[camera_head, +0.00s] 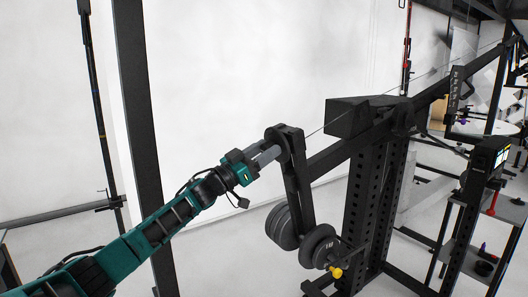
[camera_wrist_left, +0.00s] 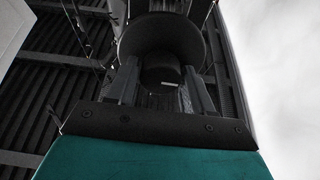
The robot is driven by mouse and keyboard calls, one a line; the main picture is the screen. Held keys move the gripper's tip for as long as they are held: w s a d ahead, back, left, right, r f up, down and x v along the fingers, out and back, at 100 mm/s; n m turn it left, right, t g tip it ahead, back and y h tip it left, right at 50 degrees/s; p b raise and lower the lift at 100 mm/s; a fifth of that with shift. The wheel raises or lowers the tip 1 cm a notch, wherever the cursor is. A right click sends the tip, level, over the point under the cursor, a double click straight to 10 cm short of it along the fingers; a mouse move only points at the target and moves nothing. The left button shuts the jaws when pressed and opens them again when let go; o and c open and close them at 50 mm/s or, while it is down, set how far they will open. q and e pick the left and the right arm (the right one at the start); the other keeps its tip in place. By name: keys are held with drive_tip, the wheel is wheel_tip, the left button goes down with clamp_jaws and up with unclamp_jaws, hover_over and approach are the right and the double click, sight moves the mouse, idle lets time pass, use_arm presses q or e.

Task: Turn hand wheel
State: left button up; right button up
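No part is plainly recognisable as a hand wheel. My left gripper (camera_head: 272,153) reaches the upper end of a black lever frame (camera_head: 299,185) in the head view, at its rounded top. In the left wrist view the two fingers of my left gripper (camera_wrist_left: 163,90) stand apart. A dark round part (camera_wrist_left: 160,72) shows between and beyond them, below a wider dark curved part (camera_wrist_left: 163,35). I cannot tell whether the fingers touch it. The right gripper is in neither view.
Black weight plates (camera_head: 283,226) and more plates (camera_head: 318,246) hang at the lever's lower end, with a yellow knob (camera_head: 336,272). A perforated black upright (camera_head: 362,215) stands to the right. A small screen (camera_head: 502,158) is at far right. A dark post (camera_head: 140,130) rises behind my arm.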

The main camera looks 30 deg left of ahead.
use_arm(q)
drive_tip(key=c, duration=0.7)
drive_tip(key=shift+o, duration=0.2)
drive_tip(key=shift+m, duration=0.9)
